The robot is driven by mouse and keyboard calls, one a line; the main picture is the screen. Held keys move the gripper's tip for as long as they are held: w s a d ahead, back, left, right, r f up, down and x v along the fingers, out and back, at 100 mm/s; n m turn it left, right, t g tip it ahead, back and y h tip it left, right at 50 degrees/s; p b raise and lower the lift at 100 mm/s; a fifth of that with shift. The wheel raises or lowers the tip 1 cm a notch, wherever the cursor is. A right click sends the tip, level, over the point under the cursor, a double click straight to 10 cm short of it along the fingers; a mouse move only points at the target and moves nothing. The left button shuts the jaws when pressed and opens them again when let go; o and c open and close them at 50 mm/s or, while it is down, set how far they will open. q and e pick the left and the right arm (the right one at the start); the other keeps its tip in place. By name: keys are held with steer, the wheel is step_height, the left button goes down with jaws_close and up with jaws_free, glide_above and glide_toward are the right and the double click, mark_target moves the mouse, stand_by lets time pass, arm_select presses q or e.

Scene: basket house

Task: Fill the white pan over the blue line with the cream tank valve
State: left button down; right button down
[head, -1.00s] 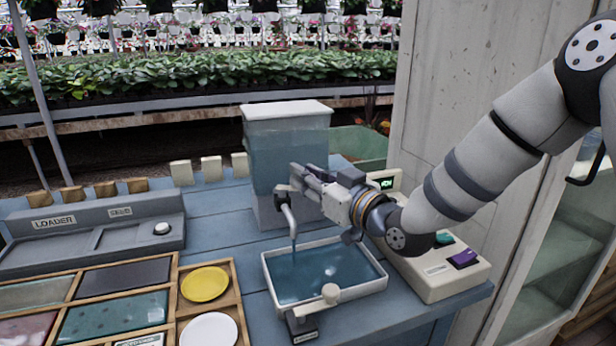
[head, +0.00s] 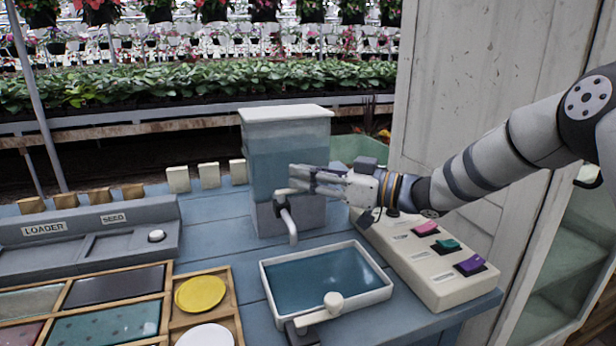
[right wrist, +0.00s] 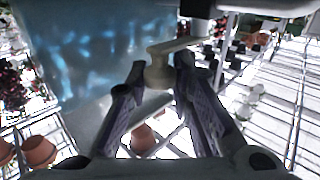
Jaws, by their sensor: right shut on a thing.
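The cream-lidded tank (head: 286,115) stands at the back, with blue water behind its clear wall. Its bent spout (head: 290,228) hangs over the back edge of the white pan, and no stream falls from it. My right gripper (head: 296,181) is at the tank's front and is shut on the cream valve (right wrist: 158,72), which shows between the fingers in the right wrist view. The white pan (head: 378,296) holds blue water with a calm surface. I cannot make out a blue line in it. My left gripper is not in view.
A button box (head: 430,265) with pink, green and purple buttons stands right of the pan. A grey loader (head: 88,232) and a wooden tray (head: 168,310) with yellow and white discs are at left.

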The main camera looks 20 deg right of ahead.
steer(key=c, duration=1.4)
jaws_free()
steer(key=shift+c, duration=0.2)
steer(key=v, duration=1.2)
